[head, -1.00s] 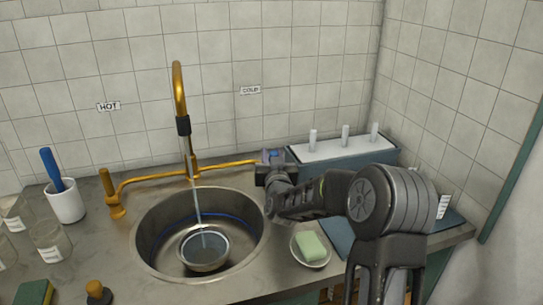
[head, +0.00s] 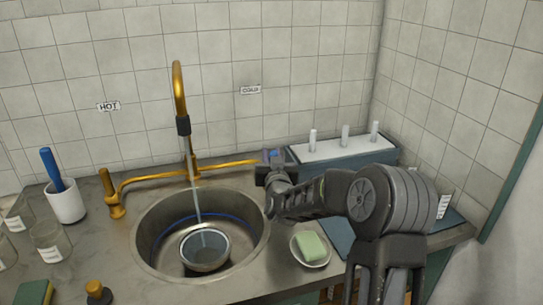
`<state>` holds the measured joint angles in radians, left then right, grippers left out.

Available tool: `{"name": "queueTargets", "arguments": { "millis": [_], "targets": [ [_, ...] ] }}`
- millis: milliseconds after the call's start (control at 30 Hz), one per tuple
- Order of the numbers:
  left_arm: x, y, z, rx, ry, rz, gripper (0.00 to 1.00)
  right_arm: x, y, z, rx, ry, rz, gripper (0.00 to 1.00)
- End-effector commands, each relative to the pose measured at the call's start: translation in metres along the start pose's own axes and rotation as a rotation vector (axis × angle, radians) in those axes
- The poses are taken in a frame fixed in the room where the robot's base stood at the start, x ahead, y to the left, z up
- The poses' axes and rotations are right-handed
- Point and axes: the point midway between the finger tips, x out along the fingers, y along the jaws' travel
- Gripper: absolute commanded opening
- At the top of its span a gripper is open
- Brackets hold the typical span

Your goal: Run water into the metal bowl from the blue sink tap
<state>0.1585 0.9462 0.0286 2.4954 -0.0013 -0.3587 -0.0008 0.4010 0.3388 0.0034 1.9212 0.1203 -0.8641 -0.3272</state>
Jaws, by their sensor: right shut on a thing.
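The metal bowl (head: 188,258) sits upright in the round sink (head: 150,263), under the brass spout (head: 180,85). A thin stream of water (head: 196,203) runs from the dark spout tip down into the bowl. Water seems to lie in the bowl; its exact level is hard to read. My right gripper (head: 271,162) is shut on the blue tap (head: 274,154) at the right end of the brass pipe, below the COLD label (head: 251,90). Only a little blue shows between its fingers. My left gripper is not in view.
A brass tap (head: 108,183) stands at left below the HOT label (head: 108,106). A soap dish (head: 315,263) with green soap lies right of the sink, under my right arm. A white cup (head: 66,206) and glass beakers (head: 50,240) stand at left. A blue-grey box (head: 345,154) stands behind.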

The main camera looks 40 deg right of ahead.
Motion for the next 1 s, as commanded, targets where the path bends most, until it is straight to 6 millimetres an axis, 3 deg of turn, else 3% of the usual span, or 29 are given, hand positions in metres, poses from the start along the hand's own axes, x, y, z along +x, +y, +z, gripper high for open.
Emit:
{"name": "queueTargets", "arguments": {
  "millis": [367,667,967,1000],
  "targets": [
    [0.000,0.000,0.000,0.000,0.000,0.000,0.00,0.000,0.000,0.000,0.000,-0.001,0.000,0.00],
    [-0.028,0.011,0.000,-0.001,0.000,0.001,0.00,0.006,-0.002,-0.005,-0.020,-0.109,0.009,0.00],
    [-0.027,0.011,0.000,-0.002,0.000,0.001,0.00,0.007,-0.001,0.001,-0.023,-0.132,0.010,0.00],
    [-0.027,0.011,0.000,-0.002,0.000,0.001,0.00,0.007,-0.001,0.001,-0.023,-0.131,0.010,0.23]
  ]
}}
